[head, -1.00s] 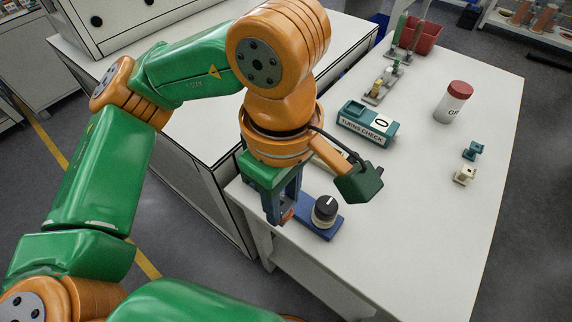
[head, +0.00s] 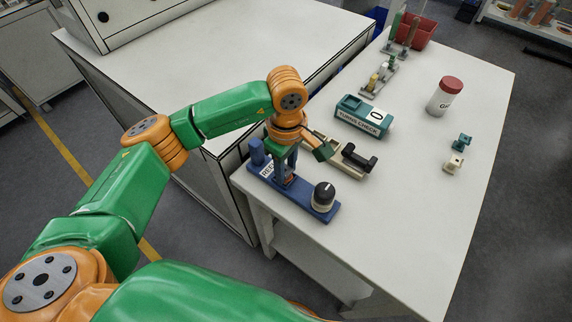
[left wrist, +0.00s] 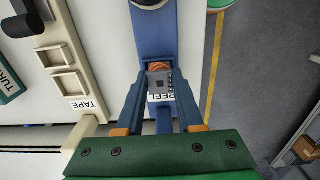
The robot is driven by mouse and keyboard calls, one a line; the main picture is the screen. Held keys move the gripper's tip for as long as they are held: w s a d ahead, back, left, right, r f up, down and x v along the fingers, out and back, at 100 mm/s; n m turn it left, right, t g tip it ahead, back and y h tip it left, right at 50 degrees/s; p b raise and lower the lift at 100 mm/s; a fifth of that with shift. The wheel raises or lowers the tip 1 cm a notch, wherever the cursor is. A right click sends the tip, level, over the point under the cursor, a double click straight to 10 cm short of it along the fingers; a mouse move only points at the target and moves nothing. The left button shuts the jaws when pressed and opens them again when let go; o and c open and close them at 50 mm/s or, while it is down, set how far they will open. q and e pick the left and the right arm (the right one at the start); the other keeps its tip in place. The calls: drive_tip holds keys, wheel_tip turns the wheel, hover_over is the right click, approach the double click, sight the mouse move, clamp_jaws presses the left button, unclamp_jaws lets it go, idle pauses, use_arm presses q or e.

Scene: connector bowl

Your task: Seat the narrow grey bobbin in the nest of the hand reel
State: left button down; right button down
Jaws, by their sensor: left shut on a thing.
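The hand reel (head: 322,212) is a long blue base with a black-topped knob at one end, a blue post at the other and a REEL label; it lies along the near left table edge. My left gripper (head: 288,180) points down over its middle. In the left wrist view, the gripper (left wrist: 160,80) is shut on the small grey bobbin (left wrist: 159,82), which shows an orange-copper part at its far side. The bobbin is over the reel's blue base (left wrist: 166,35). The fingers hide the nest, and I cannot tell whether the bobbin touches it. My right gripper is out of view.
A cream tape holder (head: 345,165) with a black part stands close beside the gripper. Behind are a teal counter box (head: 362,117), a rack (head: 377,80) and a red bin (head: 418,32). A red-lidded jar (head: 444,97) and small teal (head: 461,142) and cream (head: 453,163) pieces stand right. The front right table is clear.

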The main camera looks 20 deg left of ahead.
sight(286, 171)
use_arm(q)
drive_tip(key=shift+w+f, duration=0.1)
drive_tip(key=shift+f, duration=0.15)
drive_tip(key=c, duration=0.5)
unclamp_jaws()
drive_tip(key=shift+r, duration=0.1)
drive_tip(key=shift+c, duration=0.2)
drive_tip(key=shift+r, duration=0.15)
drive_tip(key=shift+r, duration=0.25)
wheel_tip(286, 171, up, 12)
drive_tip(key=shift+f+b, duration=0.2)
drive_tip(key=shift+b, duration=0.15)
drive_tip(key=shift+f, duration=0.1)
